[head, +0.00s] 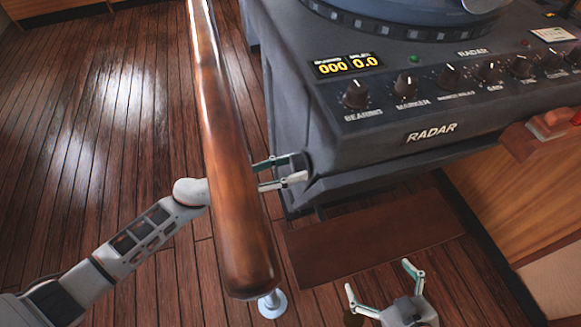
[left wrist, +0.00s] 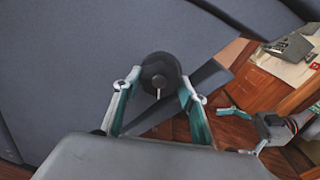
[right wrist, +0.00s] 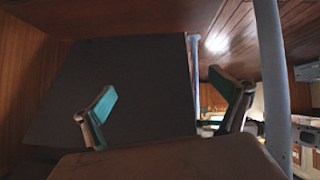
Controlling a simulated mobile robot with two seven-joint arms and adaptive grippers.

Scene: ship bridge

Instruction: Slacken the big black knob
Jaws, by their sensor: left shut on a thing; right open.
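The big black knob (head: 301,161) sits on the side of the grey radar console, low down. In the left wrist view the knob (left wrist: 158,70) is round, with a darker centre and a small pale line pointing down. My left gripper (head: 294,170) reaches past the wooden rail and is shut on the knob, one finger on each side. Its fingers also show in the left wrist view (left wrist: 159,84). My right gripper (head: 379,277) is open and empty, low over the floor at the lower right; its fingers show in the right wrist view (right wrist: 162,85).
A thick wooden rail (head: 225,150) crosses in front of my left arm, with a pale post (head: 271,303) under its lower end. The radar console (head: 330,170) has a row of small knobs (head: 405,86) on its front. Open plank floor (head: 90,110) lies at left.

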